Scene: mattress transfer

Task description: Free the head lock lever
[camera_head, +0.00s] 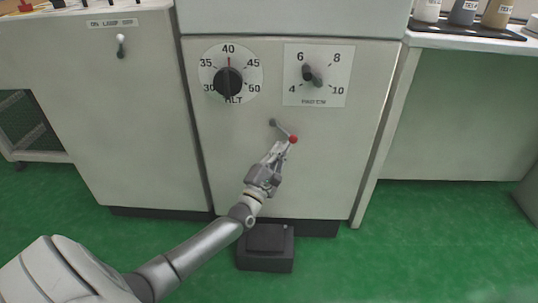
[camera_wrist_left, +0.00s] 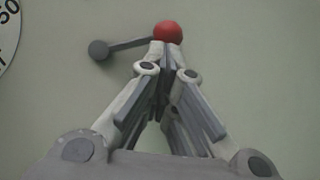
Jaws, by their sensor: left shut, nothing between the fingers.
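The head lock lever (camera_head: 283,130) is a thin grey arm on the front of the pale cabinet, with a grey pivot at its upper left and a red ball (camera_head: 293,139) at its lower right end. In the left wrist view the lever (camera_wrist_left: 128,44) runs from the pivot at left to the red ball (camera_wrist_left: 168,31) at right. My left gripper (camera_head: 284,146) is shut and empty, its fingertips just below the red ball. In the wrist view the closed fingertips (camera_wrist_left: 166,46) meet right under the ball; I cannot tell if they touch it. My right gripper is not in view.
Above the lever are a round dial (camera_head: 228,82) marked 30 to 50 and a square-plated knob (camera_head: 313,76) marked 4 to 10. A dark pedal-like box (camera_head: 266,250) sits on the green floor below. A small toggle (camera_head: 121,46) is on the left cabinet. Bottles stand at upper right.

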